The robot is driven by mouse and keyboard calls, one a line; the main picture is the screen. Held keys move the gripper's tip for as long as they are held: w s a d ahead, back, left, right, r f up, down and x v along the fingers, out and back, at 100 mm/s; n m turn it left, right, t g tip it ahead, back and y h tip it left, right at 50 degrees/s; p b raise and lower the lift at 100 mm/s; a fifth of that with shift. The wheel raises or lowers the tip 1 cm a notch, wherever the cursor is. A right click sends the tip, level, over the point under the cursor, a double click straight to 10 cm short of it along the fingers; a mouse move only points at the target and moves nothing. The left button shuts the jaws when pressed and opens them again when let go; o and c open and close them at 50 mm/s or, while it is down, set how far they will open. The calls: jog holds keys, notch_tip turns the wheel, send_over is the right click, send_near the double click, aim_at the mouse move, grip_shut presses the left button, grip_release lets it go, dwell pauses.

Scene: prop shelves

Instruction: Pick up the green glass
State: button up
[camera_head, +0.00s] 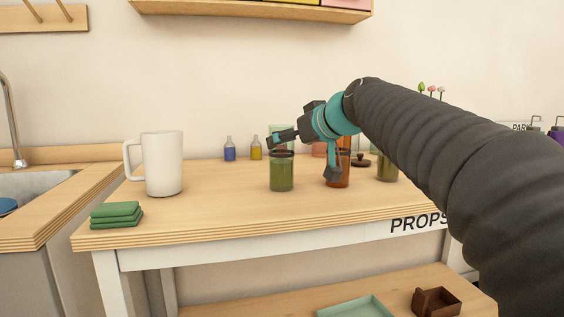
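A dark green, see-through glass (282,174) stands upright on the wooden table (225,212), near its middle. My gripper (303,158) is above and to the right of it. Its fingers are spread wide, one reaching over the glass's rim and the other hanging down to the right, in front of an amber bottle or glass (343,180). Nothing shows between the fingers. I cannot tell whether the left finger touches the glass. A second olive-green glass (387,168) stands farther right, partly hidden by my arm.
A white mug (162,164) and folded green cloths (116,214) are on the left. Small blue (230,150) and yellow (256,150) bottles stand behind. A dark lidded item (361,160) is at right.

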jog(key=x, duration=0.4)
jog(key=shift+w+a+f, duration=0.15)
jog(key=shift+w+f, duration=0.1)
jog(key=shift+w, duration=0.1)
jog(key=c, duration=1.6)
notch_tip(320, 180, up, 10)
jog(key=p, duration=0.3)
